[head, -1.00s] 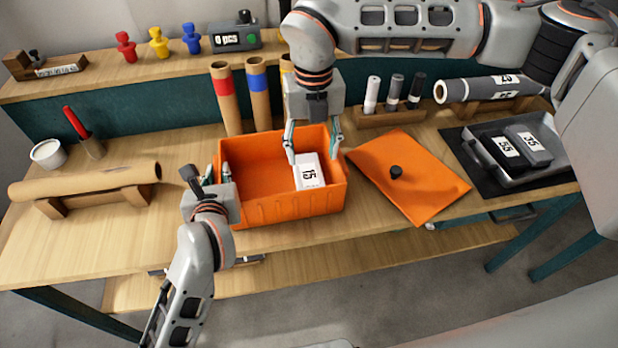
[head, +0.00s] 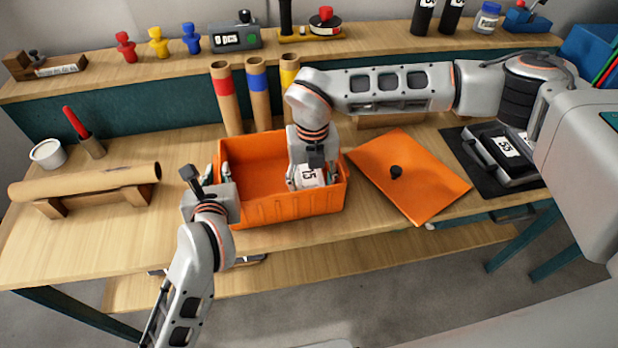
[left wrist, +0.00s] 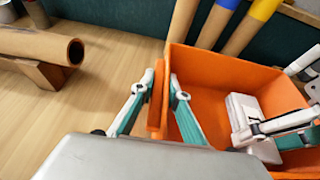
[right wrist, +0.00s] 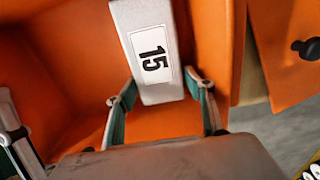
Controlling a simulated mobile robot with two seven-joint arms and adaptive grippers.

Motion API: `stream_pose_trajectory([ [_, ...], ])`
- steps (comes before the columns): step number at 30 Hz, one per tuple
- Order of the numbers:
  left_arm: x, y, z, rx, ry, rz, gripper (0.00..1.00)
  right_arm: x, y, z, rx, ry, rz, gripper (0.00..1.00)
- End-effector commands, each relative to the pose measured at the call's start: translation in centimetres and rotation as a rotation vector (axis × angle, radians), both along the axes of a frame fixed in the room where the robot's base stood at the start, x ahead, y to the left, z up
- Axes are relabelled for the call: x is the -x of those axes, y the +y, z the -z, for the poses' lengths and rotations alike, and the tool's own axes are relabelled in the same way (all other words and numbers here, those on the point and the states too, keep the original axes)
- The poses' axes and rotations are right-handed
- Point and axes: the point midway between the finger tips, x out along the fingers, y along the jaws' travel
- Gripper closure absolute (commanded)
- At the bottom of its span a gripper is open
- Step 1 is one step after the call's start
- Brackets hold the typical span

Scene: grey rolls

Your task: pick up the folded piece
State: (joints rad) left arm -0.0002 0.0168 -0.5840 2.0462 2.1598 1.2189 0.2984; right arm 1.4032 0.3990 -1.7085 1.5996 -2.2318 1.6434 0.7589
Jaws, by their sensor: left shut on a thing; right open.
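I cannot make out a folded piece in any view. An orange bin (head: 290,208) stands on the bench, holding a white block (head: 309,173) marked 15 at its right end. My left gripper (head: 217,178) is shut on the bin's left wall, which shows between its fingers in the left wrist view (left wrist: 157,100). My right gripper (head: 311,181) is open, down inside the bin at the block. In the right wrist view its fingers stand on either side of the block's near end (right wrist: 150,55). The right gripper partly hides the block in the head view.
An orange lid (head: 425,190) with a black knob lies right of the bin. A brown roll (head: 85,183) rests on a wooden cradle at left. Upright tubes (head: 258,95) stand behind the bin. A dark tray (head: 485,165) with a block marked 55 is at right.

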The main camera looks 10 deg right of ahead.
Motion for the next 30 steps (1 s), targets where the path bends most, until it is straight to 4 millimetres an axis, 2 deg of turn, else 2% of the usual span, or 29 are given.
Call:
stream_pose_trajectory([
  [7,0.0,0.0,0.0,-0.001,0.0,-0.001,1.0,0.0,0.0,0.4,-0.001,-0.001,-0.001,0.47],
  [8,0.0,0.0,0.0,-0.001,0.0,-0.001,1.0,0.0,0.0,0.4,-0.001,-0.001,-0.001,0.52],
  [9,0.0,0.0,0.0,-0.001,0.0,-0.001,1.0,0.0,0.0,0.4,-0.001,-0.001,-0.001,0.63],
  [11,0.0,0.0,0.0,-0.001,0.0,-0.001,1.0,0.0,0.0,0.4,-0.001,-0.001,-0.001,0.77],
  [20,0.0,0.0,0.0,-0.001,0.0,-0.001,1.0,-0.1,0.0,0.3,-0.001,-0.002,-0.001,0.77],
  [23,0.0,0.0,0.0,-0.001,0.0,-0.001,1.0,-0.1,0.0,-0.3,-0.001,-0.003,-0.001,0.77],
  [26,0.0,0.0,0.0,-0.001,0.0,0.0,1.0,-0.2,0.0,-1.7,-0.003,-0.005,-0.001,0.77],
  [30,0.0,0.0,0.0,-0.001,0.0,0.0,1.0,-0.2,0.0,-4.9,-0.002,-0.007,-0.002,0.77],
])
